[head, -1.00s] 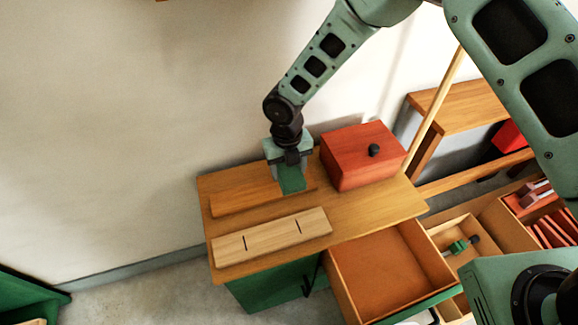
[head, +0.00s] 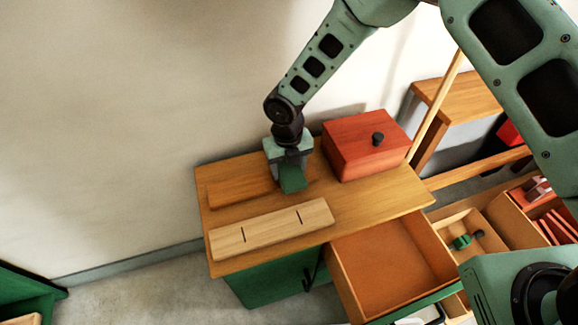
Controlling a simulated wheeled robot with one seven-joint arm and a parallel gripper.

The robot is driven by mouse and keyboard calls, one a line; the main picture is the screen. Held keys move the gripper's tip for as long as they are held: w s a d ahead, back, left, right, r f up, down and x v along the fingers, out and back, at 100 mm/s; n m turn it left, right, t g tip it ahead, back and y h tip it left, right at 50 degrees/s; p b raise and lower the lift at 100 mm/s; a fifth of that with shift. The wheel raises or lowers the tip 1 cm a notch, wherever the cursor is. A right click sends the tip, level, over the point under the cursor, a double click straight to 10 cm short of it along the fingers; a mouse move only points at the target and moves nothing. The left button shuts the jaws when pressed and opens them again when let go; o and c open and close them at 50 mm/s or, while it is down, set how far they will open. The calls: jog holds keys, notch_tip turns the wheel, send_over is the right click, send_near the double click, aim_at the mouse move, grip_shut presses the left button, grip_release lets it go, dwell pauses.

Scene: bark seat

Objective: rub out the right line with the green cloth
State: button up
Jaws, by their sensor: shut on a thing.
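A pale wooden board (head: 270,227) lies near the front of the wooden cabinet top. It bears two short dark lines, the left line (head: 243,233) and the right line (head: 299,216). My gripper (head: 290,168) points down behind the board, shut on the green cloth (head: 292,180). The cloth hangs below the fingers, behind and slightly left of the right line and apart from it. The fingertips are partly hidden by the cloth.
A darker wooden board (head: 240,192) lies behind, left of my gripper. A red box with a black knob (head: 365,150) stands to the right on the cabinet top (head: 385,203). An open, empty drawer (head: 395,262) juts out at the front right.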

jog(key=shift+f, duration=0.5)
jog(key=shift+w, duration=0.1)
jog(key=shift+w+a, duration=0.2)
jog(key=shift+w, duration=0.5)
jog(key=shift+w+a, duration=0.2)
jog(key=shift+w, duration=0.45)
jog(key=shift+s, duration=0.15)
jog(key=shift+s+d+r+p, duration=0.1)
jog(key=shift+s+d+p, duration=0.15)
jog(key=shift+s, duration=0.4)
jog(key=shift+s+d+r+p, duration=0.15)
jog(key=shift+s+p, duration=0.15)
jog(key=shift+s, duration=0.35)
jog(key=shift+w+a+f, duration=0.15)
jog(key=shift+w+a, duration=0.05)
jog(key=shift+w, duration=0.55)
jog(key=shift+w+a+f, duration=0.15)
jog(key=shift+w+a, duration=0.05)
jog(key=shift+w, duration=0.5)
jog(key=shift+s+d+r+p, duration=0.1)
jog(key=shift+s+d+p, duration=0.15)
jog(key=shift+s, duration=0.5)
jog(key=shift+s+d+r+p, duration=0.15)
jog(key=shift+s+p, duration=0.1)
jog(key=shift+s, duration=0.45)
